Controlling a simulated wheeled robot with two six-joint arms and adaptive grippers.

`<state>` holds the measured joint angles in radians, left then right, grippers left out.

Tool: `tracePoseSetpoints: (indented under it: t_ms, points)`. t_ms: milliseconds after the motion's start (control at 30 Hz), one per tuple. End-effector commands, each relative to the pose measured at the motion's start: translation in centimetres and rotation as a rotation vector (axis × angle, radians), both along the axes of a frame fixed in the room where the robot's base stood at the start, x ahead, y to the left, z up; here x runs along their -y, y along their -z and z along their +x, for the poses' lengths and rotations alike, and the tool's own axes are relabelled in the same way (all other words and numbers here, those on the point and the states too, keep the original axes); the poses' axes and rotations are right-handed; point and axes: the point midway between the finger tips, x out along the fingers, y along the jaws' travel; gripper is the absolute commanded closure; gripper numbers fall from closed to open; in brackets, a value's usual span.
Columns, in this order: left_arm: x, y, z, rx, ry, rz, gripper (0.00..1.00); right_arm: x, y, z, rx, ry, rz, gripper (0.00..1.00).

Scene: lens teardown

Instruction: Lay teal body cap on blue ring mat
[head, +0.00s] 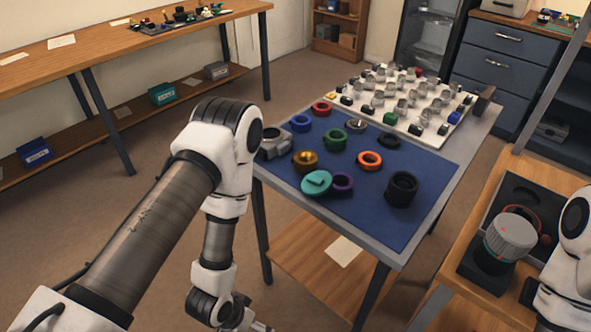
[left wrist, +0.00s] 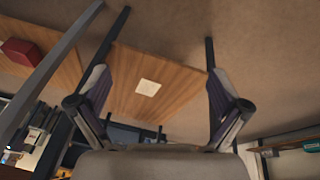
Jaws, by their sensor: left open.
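The teal body cap (head: 317,183) is a flat round disc with a raised bar. It lies at the near left part of the blue mat (head: 428,165), close beside the purple ring (head: 342,183); whether they touch I cannot tell. A blue ring (head: 300,123) lies on the mat's far left part. My left gripper (head: 258,327) is low at the bottom of the head view, partly cut off, below and in front of the mat table. In the left wrist view my left gripper (left wrist: 158,78) is open and empty. My right gripper is out of frame.
Also on the mat are green (head: 336,140), orange (head: 369,160), gold (head: 305,161) and red (head: 321,109) rings and black parts (head: 401,189). A white board (head: 425,123) with many small parts stands behind. A lens (head: 511,237) stands right. The lower shelf (left wrist: 180,85) holds paper.

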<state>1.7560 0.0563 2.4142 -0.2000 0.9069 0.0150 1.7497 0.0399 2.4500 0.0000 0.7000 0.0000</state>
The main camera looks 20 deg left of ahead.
Motion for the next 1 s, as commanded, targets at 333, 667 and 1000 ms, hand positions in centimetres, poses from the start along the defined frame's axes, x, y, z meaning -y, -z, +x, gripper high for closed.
tracePoseSetpoints:
  t_ms: [333, 667, 1000]
  points:
    - [1.2, -24.6, 21.7, 0.832, 0.105, -0.325, 0.00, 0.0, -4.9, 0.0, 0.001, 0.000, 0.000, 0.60]
    - [2.6, -24.3, 25.4, 0.854, 0.107, -0.320, 0.00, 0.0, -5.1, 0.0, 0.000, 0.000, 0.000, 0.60]
    - [4.4, -22.9, 28.8, 0.852, 0.102, -0.322, 0.00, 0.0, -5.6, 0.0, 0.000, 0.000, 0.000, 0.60]
